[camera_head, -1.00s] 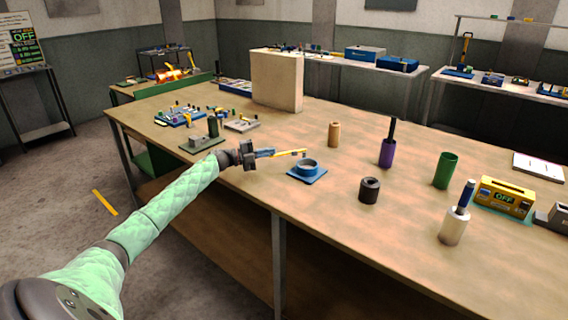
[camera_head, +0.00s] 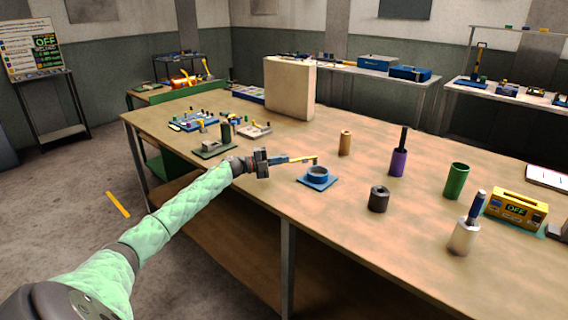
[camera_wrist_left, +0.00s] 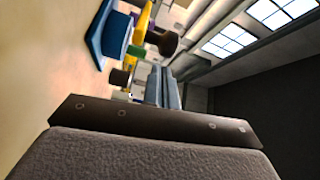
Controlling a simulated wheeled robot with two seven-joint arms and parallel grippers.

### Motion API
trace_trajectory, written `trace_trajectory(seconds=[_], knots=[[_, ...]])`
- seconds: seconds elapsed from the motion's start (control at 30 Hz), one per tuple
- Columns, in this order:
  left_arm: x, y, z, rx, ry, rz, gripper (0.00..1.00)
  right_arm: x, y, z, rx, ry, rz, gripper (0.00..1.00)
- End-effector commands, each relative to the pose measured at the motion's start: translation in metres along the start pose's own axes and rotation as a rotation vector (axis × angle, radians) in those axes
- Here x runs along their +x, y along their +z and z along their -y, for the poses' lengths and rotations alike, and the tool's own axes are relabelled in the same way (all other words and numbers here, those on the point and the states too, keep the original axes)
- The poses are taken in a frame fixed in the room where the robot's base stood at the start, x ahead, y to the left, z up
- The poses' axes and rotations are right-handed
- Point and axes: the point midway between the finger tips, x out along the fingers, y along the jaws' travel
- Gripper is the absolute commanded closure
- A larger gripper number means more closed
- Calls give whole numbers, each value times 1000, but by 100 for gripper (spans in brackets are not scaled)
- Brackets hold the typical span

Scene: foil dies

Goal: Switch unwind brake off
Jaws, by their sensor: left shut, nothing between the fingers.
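The yellow box (camera_head: 515,208) with a dark display reading OFF stands at the right of the table; no part in view is labelled as the unwind brake. My left gripper (camera_head: 290,160) is shut over the near-left part of the table, far left of the yellow box. A thin yellow strip (camera_head: 303,160) shows at its fingertips; I cannot tell whether it is part of the fingers or lies behind them. Its grey-blue fingers also show close together in the left wrist view (camera_wrist_left: 164,88). My right gripper is not in view.
A blue ring base (camera_head: 317,182) stands just right of the left fingertips. A dark cylinder (camera_head: 378,199), tan cylinder (camera_head: 345,143), purple holder (camera_head: 398,163), green cup (camera_head: 456,181) and white holder (camera_head: 464,238) stand between there and the yellow box. A beige block (camera_head: 289,90) stands behind.

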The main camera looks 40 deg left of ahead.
Motion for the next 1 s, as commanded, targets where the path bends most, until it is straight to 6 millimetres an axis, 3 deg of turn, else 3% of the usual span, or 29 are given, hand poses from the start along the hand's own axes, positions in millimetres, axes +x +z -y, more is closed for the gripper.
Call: trace_trajectory(seconds=[0.07,0.3,0.6,1.0], knots=[[5,-5,3,0,1,-3,100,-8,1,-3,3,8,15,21],[-44,-1,-5,-1,7,-3,100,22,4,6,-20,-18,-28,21],[-84,1,-2,-1,5,-5,100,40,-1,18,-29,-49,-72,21],[-95,2,0,-1,3,-6,100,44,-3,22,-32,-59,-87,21]])
